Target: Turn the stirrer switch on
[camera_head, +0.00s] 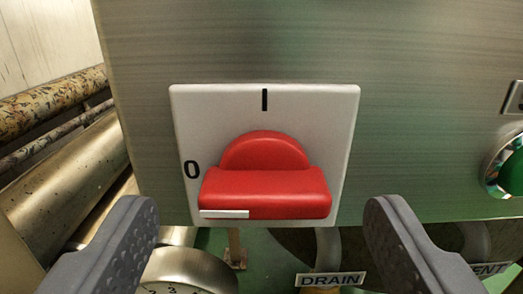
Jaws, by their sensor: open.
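The stirrer switch is a red rotary knob (265,185) on a pale square plate (215,115), mounted on a brushed metal panel. The plate carries a black "I" at the top and a "0" at the left. The knob's grip bar lies horizontally. A white mark on the bar's left end is on the "0" side. My gripper (260,215) is open, with one dark finger at the lower left and one at the lower right. The fingers are apart from the knob, nearer the camera, with the knob between them in the picture.
A round green button (511,172) in a metal ring is at the right edge. Below the panel are a "DRAIN" label (331,279), a partly hidden label and a round dial (185,275). Worn pipes (70,185) run at the left.

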